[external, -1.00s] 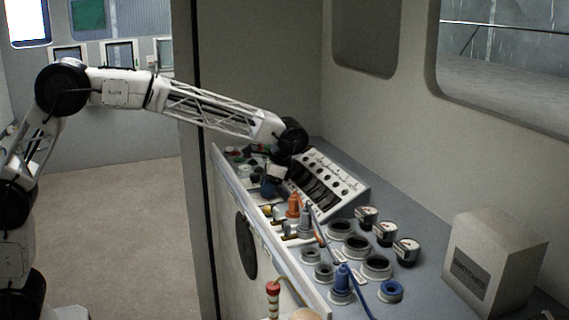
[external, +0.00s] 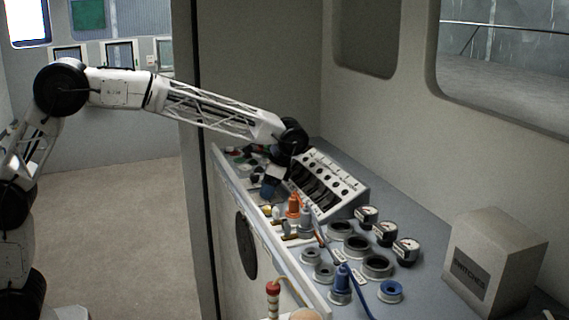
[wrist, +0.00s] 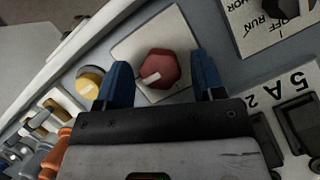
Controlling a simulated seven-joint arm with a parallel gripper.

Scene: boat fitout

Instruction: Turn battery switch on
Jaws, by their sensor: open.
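In the wrist view, a red hexagonal knob (wrist: 158,70) with a pale pointer mark sits on a square white plate (wrist: 127,50); it looks like the battery switch. I see no on or off lettering beside it. My gripper (wrist: 162,74) is open, with one blue finger on each side of the knob. Whether the fingers touch it I cannot tell. In the external view my gripper (external: 270,184) points down at the far end of the console, and the red knob is hidden there.
A yellow round knob (wrist: 90,82) is close to the left finger. A black rotary switch (wrist: 286,8) marked OFF and RUN is at upper right. The switch panel (external: 328,184) stands just right of my gripper. Orange and grey plugs (external: 294,206) stand nearer the camera.

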